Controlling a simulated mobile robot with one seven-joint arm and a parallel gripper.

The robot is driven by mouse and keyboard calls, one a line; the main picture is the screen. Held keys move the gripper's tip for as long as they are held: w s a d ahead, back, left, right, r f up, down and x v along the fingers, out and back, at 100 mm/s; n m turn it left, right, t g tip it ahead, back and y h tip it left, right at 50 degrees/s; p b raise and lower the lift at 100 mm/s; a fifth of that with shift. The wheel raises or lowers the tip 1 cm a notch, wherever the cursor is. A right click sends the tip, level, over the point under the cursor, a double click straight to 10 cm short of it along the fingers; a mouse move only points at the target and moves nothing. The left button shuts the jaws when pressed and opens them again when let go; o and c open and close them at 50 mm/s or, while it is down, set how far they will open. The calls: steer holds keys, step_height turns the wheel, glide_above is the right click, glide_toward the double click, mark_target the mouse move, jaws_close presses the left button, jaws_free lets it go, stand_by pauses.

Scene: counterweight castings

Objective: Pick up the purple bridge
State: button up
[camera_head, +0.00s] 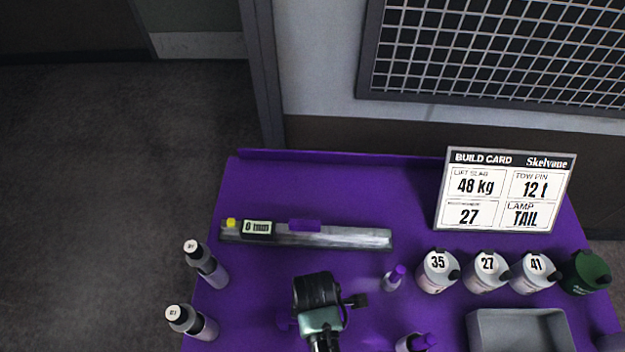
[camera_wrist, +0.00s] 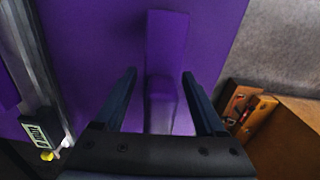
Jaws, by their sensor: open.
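A purple piece (camera_wrist: 167,45), which I take to be the bridge, lies on the purple table in the wrist view. It has a wide flat part and a narrower part towards my gripper, and it blends with the tabletop. My gripper (camera_wrist: 159,74) is open, with one finger on each side of the piece and visible gaps between. I cannot tell how high the fingers are above it. In the head view my gripper (camera_head: 320,300) hides most of that spot; a small purple bit (camera_head: 285,321) shows at its left.
A steel ruler (camera_head: 345,238) with a "0 mm" display and a purple slider (camera_head: 305,225) lies behind my gripper. Two bottles (camera_head: 208,268) stand left; a purple-capped bottle (camera_head: 393,279), numbered canisters (camera_head: 486,272) and a grey tray (camera_head: 520,318) stand right. A build card (camera_head: 505,190) stands behind.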

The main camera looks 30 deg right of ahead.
jaws_close()
stand_by(0.3)
stand_by(0.3)
step_height(320, 180, up, 9)
steer(key=shift+w+r+b, duration=0.1)
steer(key=shift+r+b, duration=0.05)
steer(key=shift+b, duration=0.5)
steer(key=shift+r, duration=0.4)
